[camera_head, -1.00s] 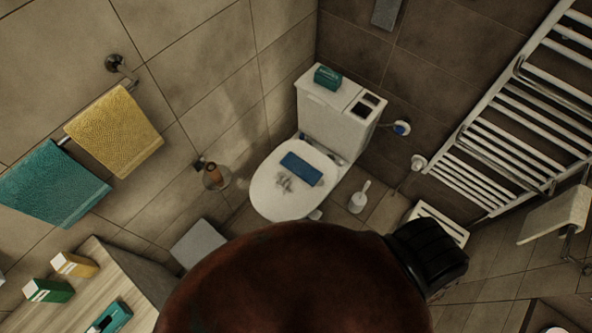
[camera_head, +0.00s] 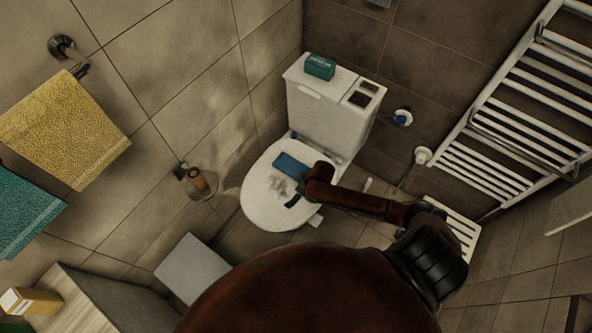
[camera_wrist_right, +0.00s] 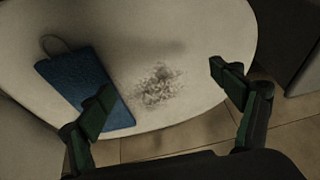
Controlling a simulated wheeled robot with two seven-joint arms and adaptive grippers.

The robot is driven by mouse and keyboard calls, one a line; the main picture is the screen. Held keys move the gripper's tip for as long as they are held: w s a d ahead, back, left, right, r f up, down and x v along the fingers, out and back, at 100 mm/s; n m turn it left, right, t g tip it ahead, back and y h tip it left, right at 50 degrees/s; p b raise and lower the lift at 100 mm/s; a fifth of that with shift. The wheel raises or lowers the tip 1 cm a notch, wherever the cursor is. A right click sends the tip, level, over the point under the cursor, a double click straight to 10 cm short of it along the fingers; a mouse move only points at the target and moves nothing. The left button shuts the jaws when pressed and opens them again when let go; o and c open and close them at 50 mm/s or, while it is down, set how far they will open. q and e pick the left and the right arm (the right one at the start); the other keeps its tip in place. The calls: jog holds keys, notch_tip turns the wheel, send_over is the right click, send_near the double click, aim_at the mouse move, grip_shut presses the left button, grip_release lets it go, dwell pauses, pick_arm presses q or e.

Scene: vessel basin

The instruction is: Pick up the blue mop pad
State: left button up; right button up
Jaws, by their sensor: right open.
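The blue mop pad (camera_head: 290,165) lies flat on the closed white toilet lid (camera_head: 256,207), toward its hinge side. It also shows in the right wrist view (camera_wrist_right: 80,82), with a pale loop at one end. A dark smudge (camera_head: 280,187) is on the lid beside the pad. My right gripper (camera_head: 297,192) is over the lid near the pad in the head view; the arm hides part of the lid's right side. In the right wrist view, the right gripper (camera_wrist_right: 163,82) is open and empty. Its left finger overlaps the pad in the picture; contact cannot be told. My left gripper is not in view.
The toilet tank (camera_head: 328,108) stands behind the lid with a teal box (camera_head: 320,67) on top. A white towel radiator (camera_head: 510,120) is at the right. A wall-mounted holder (camera_head: 198,182) is left of the toilet. A grey bin (camera_head: 192,268) stands below it.

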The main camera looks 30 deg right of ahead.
send_near(297, 169)
jog(key=shift+s+a+f+m+h, duration=0.1)
jog(key=shift+a+m+h, duration=0.1)
jog(key=shift+a, duration=0.2)
jog(key=shift+s+a+f+m+h, duration=0.1)
jog(key=shift+a+f+h, duration=0.1)
jog(key=shift+a, duration=0.15)
jog(key=shift+w+d+f, duration=0.1)
jog(key=shift+w+f, duration=0.1)
jog(key=shift+w, duration=0.05)
jog(key=b+x, duration=0.3)
jog(key=x, duration=0.4)
jog(key=shift+w+d, duration=0.1)
jog(key=shift+d, duration=0.1)
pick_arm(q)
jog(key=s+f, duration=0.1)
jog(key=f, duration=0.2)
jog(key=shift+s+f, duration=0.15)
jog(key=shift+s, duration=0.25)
pick_arm(e)
jog(key=shift+t, duration=0.3)
jog(key=shift+c, duration=0.7)
jog(key=c, duration=1.1)
